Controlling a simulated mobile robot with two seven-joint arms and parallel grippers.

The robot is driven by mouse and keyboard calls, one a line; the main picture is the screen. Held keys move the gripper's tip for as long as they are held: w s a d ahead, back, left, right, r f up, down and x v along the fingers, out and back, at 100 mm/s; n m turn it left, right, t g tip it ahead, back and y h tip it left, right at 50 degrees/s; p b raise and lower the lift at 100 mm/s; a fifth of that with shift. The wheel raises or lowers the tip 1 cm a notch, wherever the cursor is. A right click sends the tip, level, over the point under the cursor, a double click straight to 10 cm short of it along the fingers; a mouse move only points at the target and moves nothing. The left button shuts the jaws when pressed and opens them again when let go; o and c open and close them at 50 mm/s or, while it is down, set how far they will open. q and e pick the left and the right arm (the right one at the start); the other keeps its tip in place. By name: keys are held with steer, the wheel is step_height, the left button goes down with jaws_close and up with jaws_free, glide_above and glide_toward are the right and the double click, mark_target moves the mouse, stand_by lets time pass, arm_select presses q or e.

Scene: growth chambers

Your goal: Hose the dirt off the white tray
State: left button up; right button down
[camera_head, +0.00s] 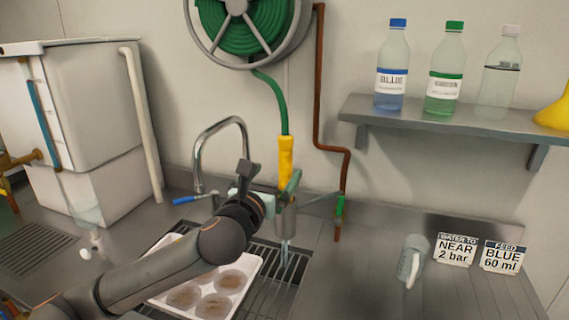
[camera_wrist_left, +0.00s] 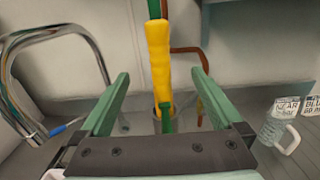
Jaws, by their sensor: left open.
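The yellow spray handle (camera_head: 286,158) hangs upright on a green hose (camera_head: 274,97) above the sink area. My left gripper (camera_head: 270,184) is open at the lower part of this handle. In the left wrist view the yellow handle (camera_wrist_left: 158,60) stands between the two open green fingers (camera_wrist_left: 160,82), with clear gaps on both sides. The white tray (camera_head: 249,267) lies on the drain grate below my left forearm, which hides part of it. Brown round dirt patches (camera_head: 184,297) show in its wells. My right gripper is not in view.
A curved metal tap (camera_head: 219,128) with a blue lever (camera_head: 190,199) stands behind the tray. A hose reel (camera_head: 240,25) is on the wall. A shelf (camera_head: 440,119) with bottles is at right. A pale jug (camera_head: 411,258) and two signs stand on the counter.

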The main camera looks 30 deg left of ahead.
mark_target(283, 162)
arm_select(q)
steer(key=shift+x, duration=0.95)
steer(key=shift+p+x, duration=0.35)
steer(key=shift+x, duration=0.5)
steer(key=shift+p+x, duration=0.65)
steer(key=shift+x, duration=1.15)
steer(key=shift+d, duration=0.1)
jaws_close()
steer(key=shift+r, duration=0.2)
